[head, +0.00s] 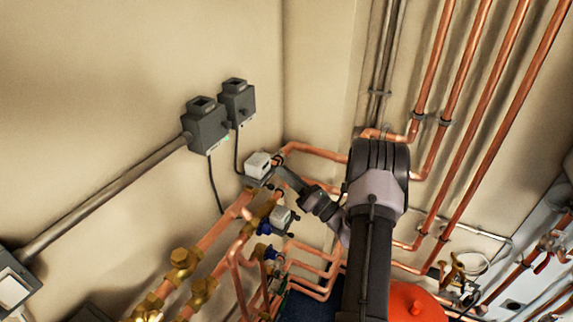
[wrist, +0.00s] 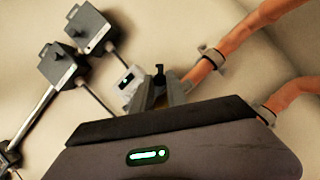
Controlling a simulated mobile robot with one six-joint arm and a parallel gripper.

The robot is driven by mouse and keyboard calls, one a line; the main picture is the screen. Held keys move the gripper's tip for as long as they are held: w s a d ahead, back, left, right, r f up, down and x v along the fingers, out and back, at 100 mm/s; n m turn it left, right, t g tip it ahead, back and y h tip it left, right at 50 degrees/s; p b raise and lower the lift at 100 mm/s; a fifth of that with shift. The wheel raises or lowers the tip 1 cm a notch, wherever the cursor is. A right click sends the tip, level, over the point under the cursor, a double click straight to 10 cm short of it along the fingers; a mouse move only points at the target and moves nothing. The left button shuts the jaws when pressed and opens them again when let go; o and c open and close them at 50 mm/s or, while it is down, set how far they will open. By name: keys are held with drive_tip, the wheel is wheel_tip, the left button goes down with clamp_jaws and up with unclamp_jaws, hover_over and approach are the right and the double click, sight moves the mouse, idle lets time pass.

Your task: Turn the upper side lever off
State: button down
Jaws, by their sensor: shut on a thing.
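A small dark lever (wrist: 159,72) shows between the fingertips of my gripper (wrist: 161,88) in the wrist view. My gripper is shut on it. In the head view my gripper (head: 281,174) reaches left from my arm to the copper pipework, beside the upper white-and-grey box (head: 257,163). The same box shows just left of the fingers in the wrist view (wrist: 130,79). Most of the lever is hidden by the fingers, so its exact angle is hard to tell.
A second grey-white box (head: 282,217) and brass valves (head: 184,262) sit below on the copper pipes. Two dark wall boxes (head: 206,126) with hanging cables are at upper left. Copper pipes (head: 316,152) run close to my gripper. A red vessel (head: 412,302) is at lower right.

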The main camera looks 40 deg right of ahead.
drive_tip(key=m+h+p, duration=0.1)
drive_tip(key=m+p, duration=0.1)
drive_tip(key=m, duration=0.1)
drive_tip(key=m+g+h+p, duration=0.1)
drive_tip(key=m+p, duration=0.2)
drive_tip(key=m+h+p, duration=0.1)
drive_tip(key=m+p, duration=0.1)
drive_tip(key=p, duration=0.1)
drive_tip(key=shift+s+a+r+m+g, duration=0.1)
drive_tip(key=shift+a+r+m+g, duration=0.15)
drive_tip(key=shift+m+g, duration=0.15)
drive_tip(key=shift+f, duration=0.1)
drive_tip(key=c, duration=1.3)
unclamp_jaws()
drive_tip(key=shift+d, duration=0.1)
drive_tip(key=s, duration=0.5)
drive_tip(key=s+f, duration=0.1)
drive_tip(key=s, duration=0.5)
drive_tip(key=s+f+b, duration=0.1)
drive_tip(key=s, duration=0.5)
drive_tip(key=shift+s+d+f, duration=0.1)
drive_tip(key=shift+s+d, duration=0.05)
